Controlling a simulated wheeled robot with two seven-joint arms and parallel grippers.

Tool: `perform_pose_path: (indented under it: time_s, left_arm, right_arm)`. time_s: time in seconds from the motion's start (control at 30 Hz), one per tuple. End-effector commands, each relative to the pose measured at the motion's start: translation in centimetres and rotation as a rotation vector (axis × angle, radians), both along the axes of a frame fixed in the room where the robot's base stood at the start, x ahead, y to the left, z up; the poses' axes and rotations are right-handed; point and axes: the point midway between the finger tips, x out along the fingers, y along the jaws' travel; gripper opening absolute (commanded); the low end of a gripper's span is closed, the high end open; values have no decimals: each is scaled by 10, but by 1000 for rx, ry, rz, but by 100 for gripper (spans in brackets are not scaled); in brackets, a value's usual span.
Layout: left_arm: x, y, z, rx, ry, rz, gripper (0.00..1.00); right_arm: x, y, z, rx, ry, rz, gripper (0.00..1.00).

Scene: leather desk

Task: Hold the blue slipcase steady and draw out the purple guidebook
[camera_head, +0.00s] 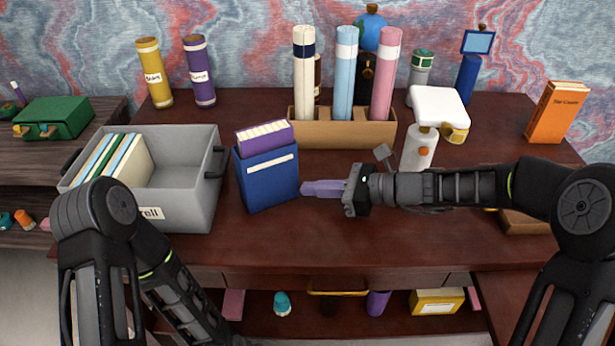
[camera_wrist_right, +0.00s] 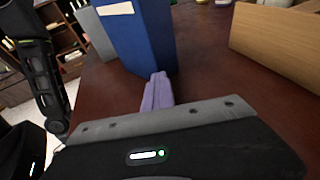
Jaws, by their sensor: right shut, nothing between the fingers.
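The blue slipcase (camera_head: 268,183) stands upright on the desk in the head view, with a pale label strip on its front. The purple guidebook (camera_head: 265,146) sits in it, its top part with white page edges showing above the rim; the rest is hidden. In the wrist view the slipcase (camera_wrist_right: 142,38) stands just ahead of my right fingers, and the guidebook does not show. My right gripper (camera_head: 306,187) is shut and empty, its lavender fingertips at the slipcase's right side, low down. I cannot tell whether they touch it. My left gripper is out of view; only my left arm shows.
A grey bin (camera_head: 190,200) with several books stands close left of the slipcase. Behind is a wooden holder (camera_head: 345,134) with upright rolled tubes. A white-topped bottle-like object (camera_head: 420,147) stands behind my right wrist. Bare desk lies in front of the slipcase.

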Motion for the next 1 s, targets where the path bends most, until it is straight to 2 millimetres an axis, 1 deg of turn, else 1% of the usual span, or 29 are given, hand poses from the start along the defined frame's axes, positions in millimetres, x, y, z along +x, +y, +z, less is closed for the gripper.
perform_pose_path:
  time_s: [0.1, 0.13, 1.0]
  left_arm:
    - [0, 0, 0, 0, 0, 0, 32]
    - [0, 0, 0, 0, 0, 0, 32]
    - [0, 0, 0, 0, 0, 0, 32]
  right_arm:
    - [0, 0, 0, 0, 0, 1, 0]
    - [0, 0, 0, 0, 0, 1, 2]
    - [0, 0, 0, 0, 0, 0, 73]
